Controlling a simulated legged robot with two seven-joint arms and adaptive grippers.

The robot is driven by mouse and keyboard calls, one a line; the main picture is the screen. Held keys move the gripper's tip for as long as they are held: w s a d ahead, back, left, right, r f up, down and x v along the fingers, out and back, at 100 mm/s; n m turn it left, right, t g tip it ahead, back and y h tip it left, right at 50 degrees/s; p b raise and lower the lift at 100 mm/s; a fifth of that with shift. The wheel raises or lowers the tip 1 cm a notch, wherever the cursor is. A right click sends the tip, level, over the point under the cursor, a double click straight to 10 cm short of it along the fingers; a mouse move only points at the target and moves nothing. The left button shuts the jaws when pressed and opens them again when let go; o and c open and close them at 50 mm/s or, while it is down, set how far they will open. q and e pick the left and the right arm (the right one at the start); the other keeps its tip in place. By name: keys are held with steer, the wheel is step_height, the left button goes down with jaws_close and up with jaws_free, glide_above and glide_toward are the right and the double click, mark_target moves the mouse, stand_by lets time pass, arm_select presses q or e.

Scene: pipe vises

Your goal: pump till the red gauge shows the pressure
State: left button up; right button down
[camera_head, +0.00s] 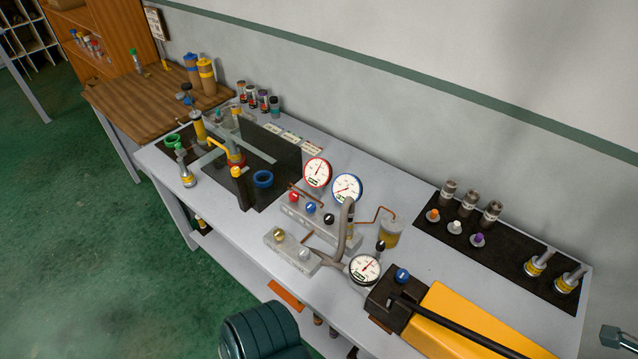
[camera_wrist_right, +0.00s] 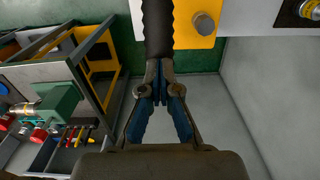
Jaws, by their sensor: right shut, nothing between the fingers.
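The red-rimmed gauge (camera_head: 317,172) stands on the bench behind the valve block; its dial is too small to read exactly. The yellow pump (camera_head: 465,325) is at the bench's near right, with a long black lever (camera_head: 450,328) along its top. In the right wrist view my right gripper (camera_wrist_right: 159,75) is shut, its fingertips at the end of a black handle (camera_wrist_right: 158,30). Nothing is gripped between the fingers, and whether they touch the handle cannot be told. A yellow part with a bolt (camera_wrist_right: 205,23) is beside the handle. My left gripper is not in view.
A blue-rimmed gauge (camera_head: 347,187) stands beside the red one, and a third gauge (camera_head: 364,268) is by the pump. A valve block (camera_head: 318,222) with coloured knobs and a hose is between them. A black mat (camera_head: 510,255) with fittings lies to the right.

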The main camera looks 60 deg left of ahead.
steer(key=shift+w+d+f+b, duration=0.1)
steer(key=shift+d+f+b, duration=0.15)
steer(key=shift+f+b, duration=0.6)
steer(key=shift+w+d+f+b, duration=0.1)
steer(key=shift+d+f+b, duration=0.2)
steer(key=shift+f, duration=0.95)
steer(key=shift+s+a+f, duration=0.1)
steer(key=shift+w+d+f+b, duration=0.1)
steer(key=shift+d+f+b, duration=0.05)
steer(key=shift+f+b, duration=0.55)
steer(key=shift+w+d+f+b, duration=0.1)
steer(key=shift+d+f+b, duration=0.1)
steer(key=shift+f+b, duration=0.5)
steer(key=shift+d+f+b, duration=0.15)
steer(key=shift+f+b, duration=0.25)
steer(key=shift+f, duration=0.7)
steer(key=r, duration=0.1)
steer(key=r+p, duration=0.2)
steer(key=r, duration=0.1)
steer(key=shift+a, duration=0.25)
steer(key=r+p, duration=0.1)
steer(key=r, duration=0.1)
steer(key=a+r+p, duration=0.1)
steer(key=r+p, duration=0.1)
steer(key=r, duration=0.1)
steer(key=a+r+p, duration=0.1)
steer(key=r+p, duration=0.1)
steer(key=shift+s+r, duration=0.25)
steer(key=shift+s, duration=0.15)
steer(key=shift+f, duration=0.1)
